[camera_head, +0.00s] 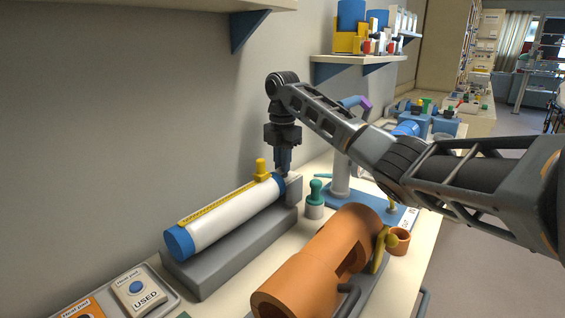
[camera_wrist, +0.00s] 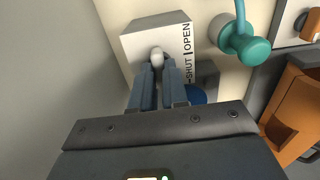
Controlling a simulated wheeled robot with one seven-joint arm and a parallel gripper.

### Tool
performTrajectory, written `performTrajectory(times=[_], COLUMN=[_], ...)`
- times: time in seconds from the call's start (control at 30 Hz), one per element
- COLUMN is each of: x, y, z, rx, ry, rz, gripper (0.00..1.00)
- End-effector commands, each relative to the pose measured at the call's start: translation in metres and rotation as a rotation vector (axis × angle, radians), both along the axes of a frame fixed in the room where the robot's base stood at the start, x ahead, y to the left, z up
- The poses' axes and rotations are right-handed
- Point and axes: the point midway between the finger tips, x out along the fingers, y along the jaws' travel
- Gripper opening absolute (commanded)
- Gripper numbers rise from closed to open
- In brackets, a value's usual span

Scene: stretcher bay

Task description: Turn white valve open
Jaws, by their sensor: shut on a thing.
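The white valve (camera_wrist: 156,53) shows in the wrist view as a small rounded white knob on a pale block (camera_wrist: 138,42). The block's edge is marked SHUT and OPEN, with a dash beside SHUT and a line between the words. My gripper (camera_wrist: 158,68) has its two blue-grey fingers closed about the knob, one on each side. In the head view my gripper (camera_head: 282,170) points straight down at the far end of a white cylinder (camera_head: 232,217) with blue ends. The fingers hide much of the valve, and I cannot tell its turn angle.
The cylinder lies in a grey cradle (camera_head: 225,262) with a yellow fitting (camera_head: 262,169) on top. A green-topped pot (camera_head: 315,197) stands close to the right of my gripper. An orange hollow form (camera_head: 318,262) lies in front. The wall is close behind.

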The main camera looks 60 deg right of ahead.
Motion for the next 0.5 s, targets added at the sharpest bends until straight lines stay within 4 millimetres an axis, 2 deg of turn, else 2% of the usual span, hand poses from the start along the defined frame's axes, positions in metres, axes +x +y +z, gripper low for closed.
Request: performTrajectory(times=[0.27,0.5], x=[0.0001,0.0002], y=[0.0009,0.0012], z=[0.0021,0.0045], rx=[0.002,0.003], ry=[0.002,0.002], rz=[-0.071,-0.241], gripper=[0.00,0.00])
